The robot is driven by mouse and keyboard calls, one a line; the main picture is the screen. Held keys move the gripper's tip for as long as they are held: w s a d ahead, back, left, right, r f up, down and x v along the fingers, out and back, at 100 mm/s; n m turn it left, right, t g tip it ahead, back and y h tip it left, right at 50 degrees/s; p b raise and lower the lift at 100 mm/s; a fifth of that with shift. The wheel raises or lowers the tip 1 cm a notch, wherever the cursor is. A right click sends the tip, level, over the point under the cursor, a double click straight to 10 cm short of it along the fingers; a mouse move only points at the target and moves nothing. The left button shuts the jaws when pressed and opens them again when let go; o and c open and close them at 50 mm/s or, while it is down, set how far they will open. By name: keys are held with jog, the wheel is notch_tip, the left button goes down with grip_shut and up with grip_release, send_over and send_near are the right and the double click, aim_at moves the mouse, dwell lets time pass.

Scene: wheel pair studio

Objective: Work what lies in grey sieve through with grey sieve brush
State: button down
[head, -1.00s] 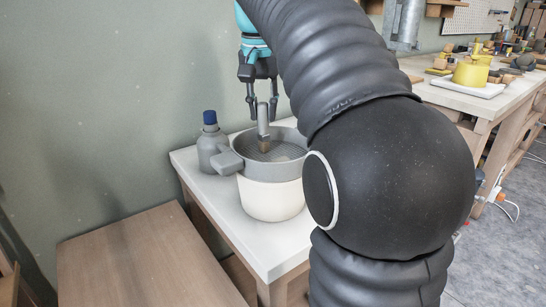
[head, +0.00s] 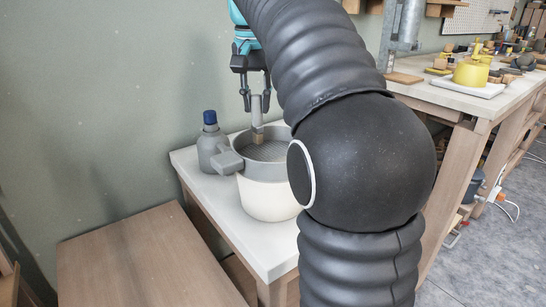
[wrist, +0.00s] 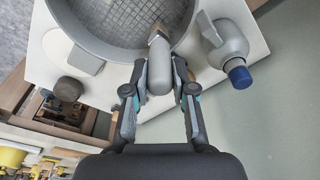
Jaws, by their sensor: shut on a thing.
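The grey sieve (head: 240,157) sits on a cream pot (head: 265,199) on the white-topped bench in the head view. Its mesh (wrist: 125,18) fills the top of the wrist view and looks mostly bare there; I cannot make out any lump on it. My gripper (head: 256,103) is shut on the handle of the grey sieve brush (head: 257,113). The brush stands upright with its tan bristles down, inside the sieve's rim near the back. In the wrist view the brush (wrist: 160,72) lies between my two fingers. I cannot tell whether the bristles touch the mesh. My arm hides the sieve's right side.
A grey bottle with a blue cap (head: 210,145) stands left of the sieve, close by. A lower wooden surface (head: 145,262) lies at the front left. Another bench (head: 470,103) at the right holds a yellow pot (head: 472,73) on a white tray. The wall is close behind.

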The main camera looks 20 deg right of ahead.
jog(key=shift+r, duration=0.5)
jog(key=shift+r, duration=2)
jog(key=shift+s, duration=0.1)
